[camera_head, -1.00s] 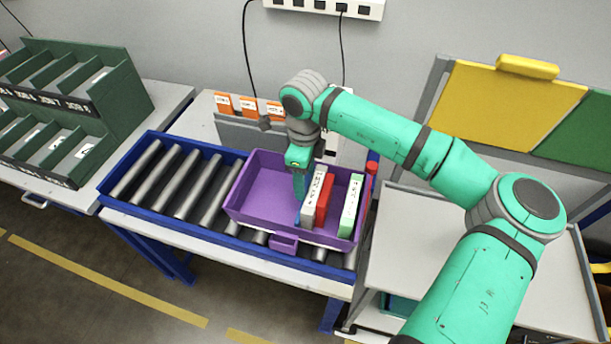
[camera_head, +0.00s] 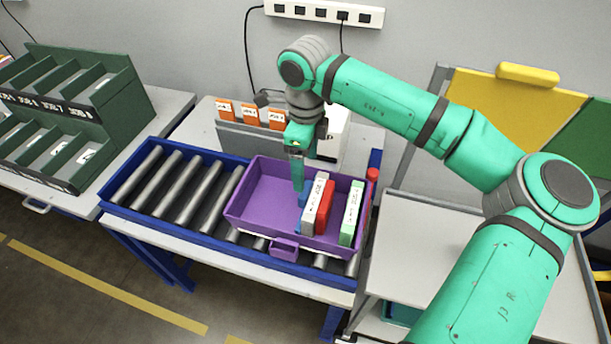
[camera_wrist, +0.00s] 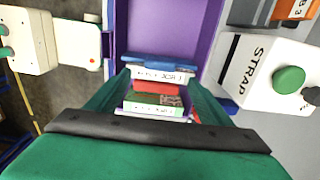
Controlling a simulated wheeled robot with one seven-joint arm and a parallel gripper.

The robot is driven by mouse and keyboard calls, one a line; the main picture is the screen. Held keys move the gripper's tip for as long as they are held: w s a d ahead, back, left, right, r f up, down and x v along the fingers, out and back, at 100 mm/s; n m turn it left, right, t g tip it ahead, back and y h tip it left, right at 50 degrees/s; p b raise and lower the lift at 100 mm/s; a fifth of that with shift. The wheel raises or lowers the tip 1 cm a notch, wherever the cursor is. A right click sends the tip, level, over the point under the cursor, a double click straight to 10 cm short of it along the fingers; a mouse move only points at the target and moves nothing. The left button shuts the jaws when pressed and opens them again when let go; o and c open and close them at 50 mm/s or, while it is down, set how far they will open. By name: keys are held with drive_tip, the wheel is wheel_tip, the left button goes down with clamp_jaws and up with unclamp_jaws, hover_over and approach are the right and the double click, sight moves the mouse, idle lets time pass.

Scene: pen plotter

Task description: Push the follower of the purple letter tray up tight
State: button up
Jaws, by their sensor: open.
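The purple letter tray (camera_head: 262,200) sits on the roller conveyor. Its blue follower (camera_head: 302,196) is partly hidden behind a white bundle (camera_head: 309,208) in the head view. The follower (camera_wrist: 158,58) shows at the top of the row in the wrist view, close against the white bundle. A red bundle (camera_head: 325,207) stands beside the white one. A green-and-white bundle (camera_head: 351,213) stands farther right, with a gap before it. My gripper (camera_head: 298,188) points down over the tray near the follower. In the wrist view its fingers are apart, one on each side of the row.
The blue-framed conveyor (camera_head: 122,201) has bare rollers left of the tray. A white box marked STRAP (camera_wrist: 265,72) with a green button is beside the tray. Orange cards (camera_head: 250,115) stand in a grey holder behind. A green sorting rack (camera_head: 70,110) is at left.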

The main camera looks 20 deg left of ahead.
drive_tip(key=shift+r, duration=1.45)
drive_tip(key=shift+c, duration=0.5)
